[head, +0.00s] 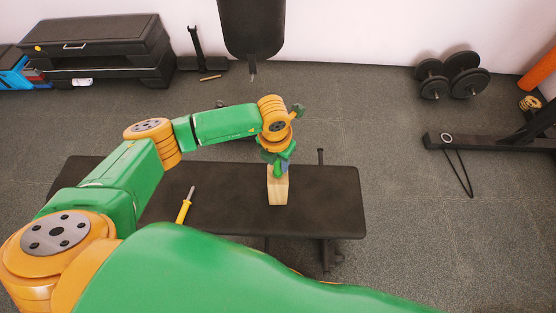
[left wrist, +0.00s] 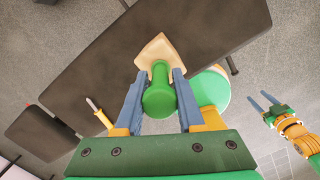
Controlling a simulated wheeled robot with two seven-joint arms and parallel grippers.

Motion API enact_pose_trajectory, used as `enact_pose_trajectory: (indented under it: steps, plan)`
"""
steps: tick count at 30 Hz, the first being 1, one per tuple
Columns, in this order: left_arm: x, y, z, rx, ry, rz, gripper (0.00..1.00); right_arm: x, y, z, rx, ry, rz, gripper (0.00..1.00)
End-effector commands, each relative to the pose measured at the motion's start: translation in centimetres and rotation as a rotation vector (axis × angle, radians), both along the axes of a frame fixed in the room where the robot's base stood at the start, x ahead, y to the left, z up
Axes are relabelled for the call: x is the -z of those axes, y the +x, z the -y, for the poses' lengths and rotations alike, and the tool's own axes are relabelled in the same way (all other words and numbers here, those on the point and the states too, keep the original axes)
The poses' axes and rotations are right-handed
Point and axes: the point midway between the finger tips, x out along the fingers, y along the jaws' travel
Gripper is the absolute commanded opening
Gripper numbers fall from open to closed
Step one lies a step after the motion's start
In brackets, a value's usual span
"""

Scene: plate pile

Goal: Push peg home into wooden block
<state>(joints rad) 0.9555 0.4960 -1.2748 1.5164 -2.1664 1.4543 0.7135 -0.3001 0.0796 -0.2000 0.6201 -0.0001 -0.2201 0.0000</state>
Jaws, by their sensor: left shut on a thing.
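The wooden block (head: 278,188) stands upright on the black bench (head: 330,200) in the head view. It also shows in the left wrist view (left wrist: 152,50). A green peg (left wrist: 159,100) with a wide round head stands at the block's top face, its narrower shaft meeting the block. How deep it sits is hidden by the head. My left gripper (head: 281,165) points down over the block and is shut on the peg, one blue finger on each side in the left wrist view (left wrist: 158,80). My right gripper (left wrist: 263,103) shows only in the left wrist view, empty, fingers apart.
A screwdriver with a yellow handle (head: 184,210) lies on the bench left of the block. The bench right of the block is bare. Dumbbells (head: 452,76), a black storage unit (head: 95,52) and gym equipment (head: 485,142) stand on the floor around.

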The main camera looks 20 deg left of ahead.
Motion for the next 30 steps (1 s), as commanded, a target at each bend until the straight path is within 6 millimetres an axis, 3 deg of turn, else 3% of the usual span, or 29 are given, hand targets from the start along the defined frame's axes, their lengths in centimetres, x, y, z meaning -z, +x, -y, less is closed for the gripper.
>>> enact_pose_trajectory:
  steps: [7, 8, 12, 21, 30]
  plan:
    - [0.8, 0.0, 0.0, 0.0, 0.0, -0.001, 0.0, 0.7, 0.0, 0.0, 0.0, 0.0, 0.0, 0.55]
    - [0.8, 0.0, 0.0, 0.0, 0.0, -0.001, 0.4, 0.7, 0.0, 0.0, 0.0, 0.0, 0.0, 0.55]
    - [0.7, 0.0, 0.0, 0.0, 0.0, 0.0, 0.73, 0.6, 0.0, 0.0, 0.0, 0.0, 0.0, 0.55]
    - [0.3, 0.0, 0.0, 0.0, 0.0, 0.0, 0.73, 0.5, 0.0, 0.0, 0.0, -0.001, 0.0, 0.55]
    - [-5.5, -0.5, -0.1, 0.001, -0.001, 0.003, 0.73, 0.4, 0.0, 0.0, 0.0, -0.001, 0.0, 0.55]
